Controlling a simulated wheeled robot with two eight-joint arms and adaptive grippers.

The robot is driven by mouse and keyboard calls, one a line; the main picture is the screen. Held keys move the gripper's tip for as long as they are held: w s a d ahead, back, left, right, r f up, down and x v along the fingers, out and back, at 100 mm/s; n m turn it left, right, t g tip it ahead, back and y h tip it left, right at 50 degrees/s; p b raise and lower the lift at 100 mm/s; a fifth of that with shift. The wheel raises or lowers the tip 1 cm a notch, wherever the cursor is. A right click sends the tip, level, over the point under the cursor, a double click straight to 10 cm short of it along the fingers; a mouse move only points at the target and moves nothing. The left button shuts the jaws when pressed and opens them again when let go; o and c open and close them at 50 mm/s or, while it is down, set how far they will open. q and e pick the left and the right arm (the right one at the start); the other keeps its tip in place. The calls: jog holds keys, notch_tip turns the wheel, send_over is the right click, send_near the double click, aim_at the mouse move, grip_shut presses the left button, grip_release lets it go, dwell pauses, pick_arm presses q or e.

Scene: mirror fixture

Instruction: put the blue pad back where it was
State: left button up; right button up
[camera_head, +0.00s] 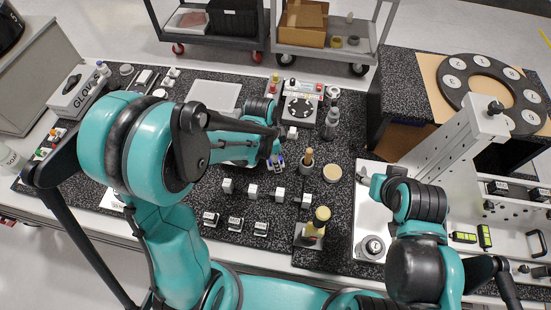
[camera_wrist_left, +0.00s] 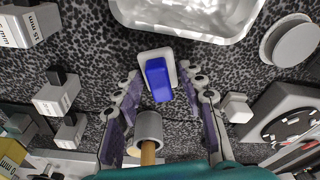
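In the left wrist view a small blue pad (camera_wrist_left: 159,82) rests on a white square plate (camera_wrist_left: 157,54) on the speckled black surface. My left gripper (camera_wrist_left: 160,76) is open, with its purple-lined fingers on either side of the pad and a gap showing on both sides. In the head view the left gripper (camera_head: 275,160) is over the middle of the table, and the arm partly hides what is under it. My right gripper (camera_head: 374,181) is low over the light plate at the right; whether its fingers are open or shut is unclear.
A grey cylinder with a wooden handle (camera_wrist_left: 148,128) stands close between the fingers' bases. A white tray (camera_wrist_left: 185,35) lies just beyond the pad. Several labelled blocks (camera_wrist_left: 56,94) stand to the left, and a round-dial device (camera_wrist_left: 292,122) is to the right.

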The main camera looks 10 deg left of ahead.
aim_at(270, 160)
pick_arm(q)
jog(key=shift+o, duration=0.3)
jog(key=shift+r+p, duration=0.3)
notch_tip(270, 160, up, 11)
jog(key=a+p, duration=0.2)
jog(key=p, duration=0.1)
jog(key=s+a+r+n+t+y, duration=0.1)
jog(key=s+a+r+n+t, duration=0.5)
jog(key=s+n, duration=0.3)
jog(key=shift+s+a+r+n+y, duration=0.35)
jog(key=shift+r+n, duration=0.3)
jog(key=shift+n, duration=1.55)
